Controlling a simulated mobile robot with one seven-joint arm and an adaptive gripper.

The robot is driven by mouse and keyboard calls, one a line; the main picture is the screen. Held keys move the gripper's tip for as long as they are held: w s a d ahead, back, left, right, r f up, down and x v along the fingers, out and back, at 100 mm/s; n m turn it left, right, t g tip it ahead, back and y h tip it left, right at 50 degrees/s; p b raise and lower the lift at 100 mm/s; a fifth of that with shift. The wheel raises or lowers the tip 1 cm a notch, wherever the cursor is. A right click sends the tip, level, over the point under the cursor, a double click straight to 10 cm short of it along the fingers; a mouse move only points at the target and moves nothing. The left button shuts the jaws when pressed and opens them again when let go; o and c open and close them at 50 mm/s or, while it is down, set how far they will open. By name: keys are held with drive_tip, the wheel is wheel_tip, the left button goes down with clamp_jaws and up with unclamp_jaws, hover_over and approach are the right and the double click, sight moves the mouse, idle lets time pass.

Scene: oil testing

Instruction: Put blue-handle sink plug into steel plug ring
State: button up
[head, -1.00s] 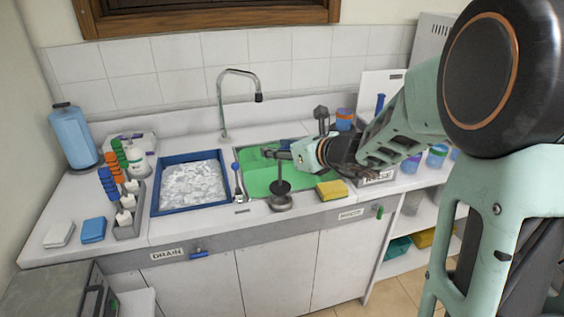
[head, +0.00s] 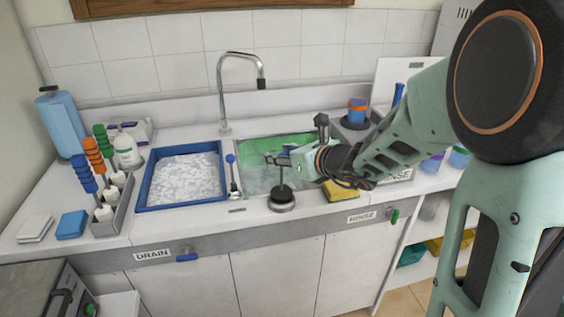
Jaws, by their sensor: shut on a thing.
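My gripper (head: 272,158) is over the front edge of the green sink (head: 305,147), shut on the upright dark stem of a plug (head: 281,176). The gripper hides the top of the stem, so I cannot tell its handle's colour. The plug's dark disc sits at the steel plug ring (head: 283,208) on the counter's front edge. It looks centred over the ring and touching it, but I cannot tell how deep it sits. A thin upright piece with a blue ball knob (head: 231,159) stands apart, left of the gripper, between the two basins.
A blue-rimmed basin (head: 150,203) lies left, and a tall faucet (head: 222,95) stands behind. A yellow sponge (head: 341,191) is close right of the ring. Racked brushes (head: 108,222) stand far left. A blue handle (head: 187,257) and a green handle (head: 394,216) are on the cabinet front.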

drive_tip(key=shift+s+f, duration=0.1)
drive_tip(key=shift+f, duration=0.5)
drive_tip(key=o, duration=1.5)
